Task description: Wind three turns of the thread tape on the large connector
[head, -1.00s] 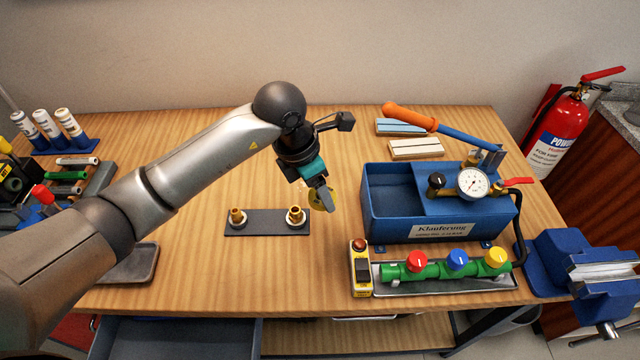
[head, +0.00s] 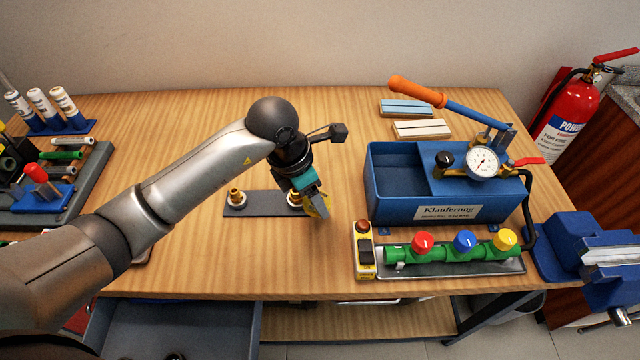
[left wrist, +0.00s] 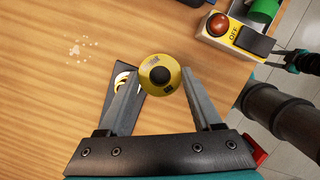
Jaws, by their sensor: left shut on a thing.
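My left gripper (head: 317,203) is shut on a yellow thread tape roll (head: 324,205), just right of and slightly in front of the right brass connector (head: 294,198). In the left wrist view the roll (left wrist: 160,75) sits between the fingertips, its round face to the camera. The left brass connector (head: 236,197) stands upright on the same dark plate (head: 262,212). Both have pale rings at their bases. The gripper partly hides the right one, and I cannot tell whether tape is on it. A dark gripper-like part, perhaps my right gripper (left wrist: 291,61), shows at the left wrist view's right edge.
A blue test pump (head: 400,210) with a gauge and orange-handled lever stands to the right. In front of it are a green valve manifold (head: 450,250) and a yellow switch box (head: 364,258). A blue vise (head: 570,240) is far right. The wood between plate and switch box is clear.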

